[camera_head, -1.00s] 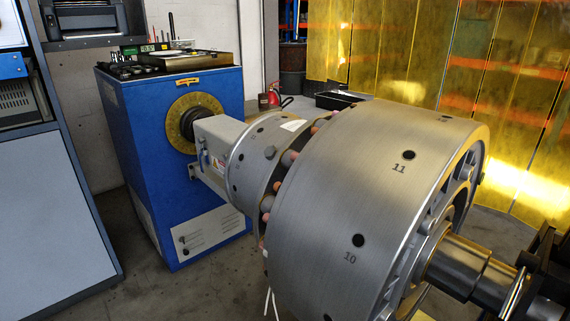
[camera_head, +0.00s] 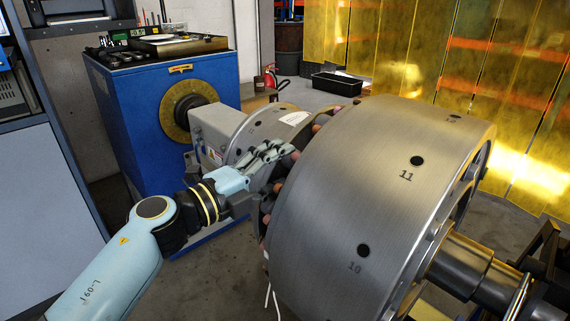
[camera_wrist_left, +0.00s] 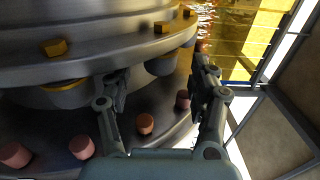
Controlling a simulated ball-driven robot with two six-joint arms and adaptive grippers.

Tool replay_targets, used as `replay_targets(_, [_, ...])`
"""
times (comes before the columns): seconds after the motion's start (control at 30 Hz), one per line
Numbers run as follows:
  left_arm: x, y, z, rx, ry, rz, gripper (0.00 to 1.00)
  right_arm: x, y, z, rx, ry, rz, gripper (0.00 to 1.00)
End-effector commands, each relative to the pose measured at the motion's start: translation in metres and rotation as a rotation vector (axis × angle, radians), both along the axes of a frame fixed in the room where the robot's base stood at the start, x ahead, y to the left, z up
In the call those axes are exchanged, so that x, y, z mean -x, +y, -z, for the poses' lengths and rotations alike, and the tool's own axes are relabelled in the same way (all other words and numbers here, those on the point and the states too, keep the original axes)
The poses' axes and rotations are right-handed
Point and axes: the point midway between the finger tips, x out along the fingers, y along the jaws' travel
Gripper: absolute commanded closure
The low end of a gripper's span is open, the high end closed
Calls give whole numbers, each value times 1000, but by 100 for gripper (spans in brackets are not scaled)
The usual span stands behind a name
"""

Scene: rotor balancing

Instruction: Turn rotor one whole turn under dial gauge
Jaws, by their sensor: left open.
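The rotor (camera_head: 350,205) is a large brushed-steel drum lying on its side, with dark holes and the numbers 10 and 11 on its rim. Its thick shaft (camera_head: 458,262) comes out at the lower right. My left gripper (camera_head: 274,155) is at the rotor's left side, by the gap lined with pinkish pegs. In the left wrist view, the open fingers (camera_wrist_left: 160,86) frame a copper-coloured peg (camera_wrist_left: 145,123); nothing is visibly clamped. I cannot tell whether the fingers touch the rotor. I can make out no dial gauge. My right gripper is out of view.
A blue machine cabinet (camera_head: 105,110) with a brass-coloured ring (camera_head: 176,112) stands at the rotor's far left end, tools on top. A grey cabinet (camera_head: 45,200) is at left. A black tray (camera_head: 337,84) and red extinguisher (camera_head: 269,77) stand behind. White wires (camera_head: 269,297) hang below the rotor.

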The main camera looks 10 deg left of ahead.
Motion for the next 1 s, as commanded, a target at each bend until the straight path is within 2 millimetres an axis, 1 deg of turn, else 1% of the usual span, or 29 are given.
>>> replay_targets(0.03, [-6, -4, 0, 2, -1, 0, 39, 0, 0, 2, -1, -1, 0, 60])
replay_targets(0.2, [-16, -11, 0, 2, 1, 0, 39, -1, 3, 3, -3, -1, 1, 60])
replay_targets(0.47, [-17, -12, 0, 1, 2, 0, 39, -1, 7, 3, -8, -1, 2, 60])
replay_targets(0.57, [-17, -12, 0, 2, 1, 0, 50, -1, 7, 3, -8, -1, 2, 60])
replay_targets(0.93, [-17, -11, 1, 1, 2, 0, 98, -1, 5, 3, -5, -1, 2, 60])
replay_targets(0.97, [-17, -11, 1, 1, 2, 0, 100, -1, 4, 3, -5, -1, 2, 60])
replay_targets(1.0, [-17, -11, 1, 1, 2, 0, 100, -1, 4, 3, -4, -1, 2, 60])
